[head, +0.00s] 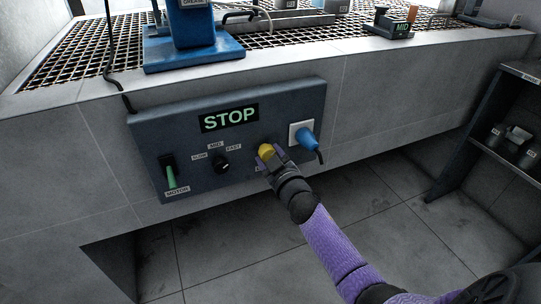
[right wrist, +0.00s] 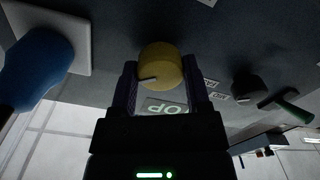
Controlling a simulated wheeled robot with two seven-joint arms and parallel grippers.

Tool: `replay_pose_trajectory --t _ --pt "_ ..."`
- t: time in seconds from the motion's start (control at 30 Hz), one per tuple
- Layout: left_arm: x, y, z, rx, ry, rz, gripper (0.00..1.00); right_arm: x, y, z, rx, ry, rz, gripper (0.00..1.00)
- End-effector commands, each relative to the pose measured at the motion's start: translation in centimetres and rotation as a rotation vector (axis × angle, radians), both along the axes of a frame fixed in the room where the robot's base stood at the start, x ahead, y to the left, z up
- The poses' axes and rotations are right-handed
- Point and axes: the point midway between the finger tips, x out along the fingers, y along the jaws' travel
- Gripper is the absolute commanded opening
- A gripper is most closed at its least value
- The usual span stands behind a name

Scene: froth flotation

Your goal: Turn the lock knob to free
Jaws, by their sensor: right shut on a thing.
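The yellow lock knob (head: 266,151) is on the dark control panel (head: 145,138), right of centre. My right gripper (head: 268,159) is at the knob, its two fingers shut on it. The label below the knob is mostly hidden by my gripper in the head view. My left gripper is not in view.
A blue plug (head: 306,139) in a white socket is just right of the knob. A black speed knob (head: 221,164) and a green motor lever (head: 170,175) are to the left, under a STOP display (head: 229,117). A shelf (head: 490,147) stands at the right.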

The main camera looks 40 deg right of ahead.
Motion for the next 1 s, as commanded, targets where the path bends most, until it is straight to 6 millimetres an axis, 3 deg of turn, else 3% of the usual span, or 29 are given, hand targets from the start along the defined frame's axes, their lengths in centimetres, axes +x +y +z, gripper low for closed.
replay_pose_trajectory --t 0.6,1.0 --pt "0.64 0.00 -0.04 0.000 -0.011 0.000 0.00 0.00 0.07 -0.05 -0.559 0.135 0.001 0.02" --pt "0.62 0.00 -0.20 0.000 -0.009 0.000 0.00 0.00 0.10 -0.05 -0.819 0.197 0.002 0.02"
